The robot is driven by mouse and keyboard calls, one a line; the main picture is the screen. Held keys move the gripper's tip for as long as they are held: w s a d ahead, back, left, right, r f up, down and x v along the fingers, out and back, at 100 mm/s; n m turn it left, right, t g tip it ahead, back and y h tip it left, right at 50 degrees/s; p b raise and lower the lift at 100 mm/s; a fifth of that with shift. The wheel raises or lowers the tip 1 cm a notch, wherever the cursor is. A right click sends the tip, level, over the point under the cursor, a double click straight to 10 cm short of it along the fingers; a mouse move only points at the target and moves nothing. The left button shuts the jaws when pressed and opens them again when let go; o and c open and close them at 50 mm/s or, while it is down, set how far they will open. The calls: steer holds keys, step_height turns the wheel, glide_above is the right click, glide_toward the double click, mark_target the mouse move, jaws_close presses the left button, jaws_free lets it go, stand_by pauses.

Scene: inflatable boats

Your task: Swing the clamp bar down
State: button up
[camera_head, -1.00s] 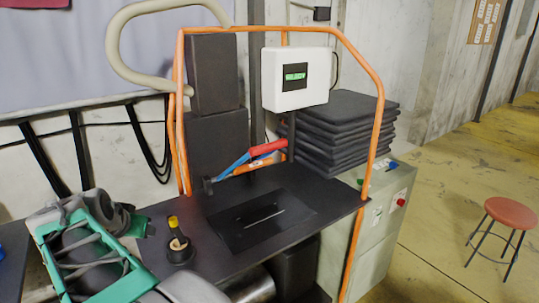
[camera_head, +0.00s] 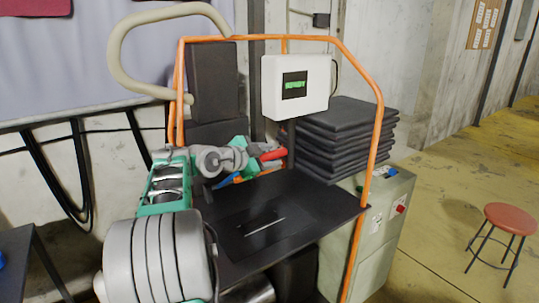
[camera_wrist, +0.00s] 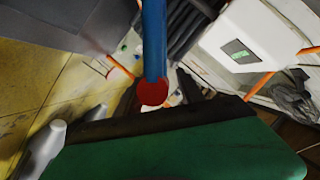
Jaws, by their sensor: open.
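The clamp bar has a blue arm (camera_head: 230,180) and a red grip (camera_head: 272,155). It stands raised at a slant above the black work plate (camera_head: 262,228). My gripper (camera_head: 258,151) has its fingers open beside the red grip, and my arm hides part of the bar. In the wrist view a blue bar (camera_wrist: 154,40) runs down to a round red end (camera_wrist: 153,92), just beyond the dark edge of my gripper. I cannot tell whether the fingers touch the bar.
Folded black sheets (camera_head: 345,140) lie stacked on a grey-green cabinet (camera_head: 370,225). A red stool (camera_head: 508,217) stands on the open floor at right.

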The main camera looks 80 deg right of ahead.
steer(key=shift+c, duration=0.4)
jaws_close()
stand_by(1.0)
